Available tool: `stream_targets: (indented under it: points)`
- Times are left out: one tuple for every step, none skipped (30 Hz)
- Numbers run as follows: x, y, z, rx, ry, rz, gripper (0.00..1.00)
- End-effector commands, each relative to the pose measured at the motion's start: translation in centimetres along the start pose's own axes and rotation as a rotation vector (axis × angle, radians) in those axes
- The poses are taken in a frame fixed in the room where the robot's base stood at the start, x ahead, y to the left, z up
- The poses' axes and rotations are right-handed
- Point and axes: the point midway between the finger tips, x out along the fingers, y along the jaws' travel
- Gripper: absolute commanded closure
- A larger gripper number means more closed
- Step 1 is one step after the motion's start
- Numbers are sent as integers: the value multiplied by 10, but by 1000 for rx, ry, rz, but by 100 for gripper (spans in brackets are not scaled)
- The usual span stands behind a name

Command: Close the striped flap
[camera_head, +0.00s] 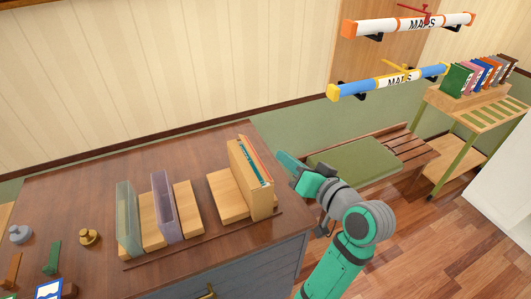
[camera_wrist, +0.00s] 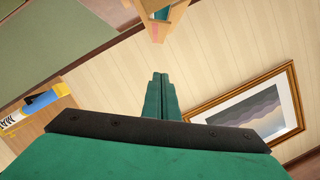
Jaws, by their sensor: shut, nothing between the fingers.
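A wooden upright holder (camera_head: 250,178) stands on the right of the dark cabinet top, with thin teal and orange-red strips along its upper edge. I cannot tell for certain whether this is the striped flap. A flat wooden block (camera_head: 228,196) lies at its left. In the wrist view a wooden piece (camera_wrist: 152,8) with teal and red parts shows at the top edge, cut off by the frame. My gripper (camera_head: 283,158) is just right of and behind the holder, apart from it as far as I can see. Its green fingers (camera_wrist: 160,80) are together and empty.
A greenish clear panel (camera_head: 128,218) and a purple one (camera_head: 163,205) stand upright beside wooden blocks further left on the cabinet (camera_head: 75,190). Knobs and small items lie at the far left. A bench (camera_head: 355,160) with a green cushion stands behind my arm.

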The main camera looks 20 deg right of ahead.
Motion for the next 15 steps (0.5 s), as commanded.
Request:
stream_targets:
  points:
    - [5, -2, 0, 0, -3, -3, 100]
    - [8, -2, 1, -1, -3, -4, 100]
    - [13, -3, 1, -1, -4, -6, 100]
    - [18, -4, 2, -1, -5, -6, 100]
    - [23, -4, 2, -1, -6, -7, 100]
    - [30, -4, 2, 0, -6, -8, 100]
    - [36, -5, 2, -1, -6, -9, 100]
    - [41, -5, 2, -1, -7, -9, 100]
    - [49, -5, 2, -1, -6, -8, 100]
    - [54, -5, 2, -2, -6, -8, 100]
    - [60, -4, 2, -1, -5, -7, 100]
    - [67, -3, 1, 0, -3, -5, 100]
    - [72, -3, 2, 0, -4, -5, 100]
    - [78, -3, 2, 0, -4, -5, 100]
    - [85, -2, 1, 1, -3, -4, 100]
